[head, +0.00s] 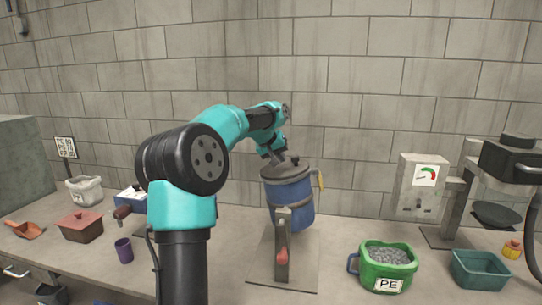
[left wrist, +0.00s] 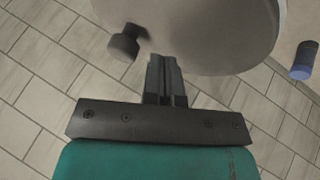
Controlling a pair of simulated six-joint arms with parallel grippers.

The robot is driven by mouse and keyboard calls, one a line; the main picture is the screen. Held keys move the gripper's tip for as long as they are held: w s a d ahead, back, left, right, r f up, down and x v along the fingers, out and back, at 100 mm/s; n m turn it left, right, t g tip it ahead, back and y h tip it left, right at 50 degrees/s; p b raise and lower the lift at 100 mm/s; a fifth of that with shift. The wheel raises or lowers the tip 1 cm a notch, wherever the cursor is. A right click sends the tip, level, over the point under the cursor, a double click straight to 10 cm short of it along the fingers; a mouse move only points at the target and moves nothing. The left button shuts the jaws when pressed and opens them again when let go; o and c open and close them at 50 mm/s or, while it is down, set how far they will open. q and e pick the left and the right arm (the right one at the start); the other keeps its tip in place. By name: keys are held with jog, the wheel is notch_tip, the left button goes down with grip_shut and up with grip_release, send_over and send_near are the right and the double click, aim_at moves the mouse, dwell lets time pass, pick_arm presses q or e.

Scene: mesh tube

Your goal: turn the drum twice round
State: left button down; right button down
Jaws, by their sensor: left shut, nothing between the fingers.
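The drum (head: 291,196) is a blue cylinder with a grey lid (head: 300,168), standing slightly tilted on a stand with a flat base plate in the head view. A dark knob (left wrist: 124,43) stands out near the edge of a round grey disc (left wrist: 210,30) in the left wrist view. My left gripper (head: 277,158) is at the top left of the drum, by the lid. In the left wrist view its fingers (left wrist: 162,62) are together and empty, beside the knob and at the disc's edge; I cannot tell whether they touch it. My right gripper is not in view.
A green bucket marked PE (head: 387,268) with grey pellets stands right of the drum. A teal tray (head: 480,269) and a gauge box (head: 422,186) are further right. A purple cup (head: 124,250), a red-brown box (head: 81,227) and an orange scoop (head: 25,230) are at left.

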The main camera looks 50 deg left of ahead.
pick_arm(q)
jog(key=shift+w+d, duration=0.4)
jog(key=shift+w, duration=0.1)
jog(key=shift+r, duration=0.1)
jog(key=shift+w+d, duration=0.1)
jog(key=shift+d, duration=0.05)
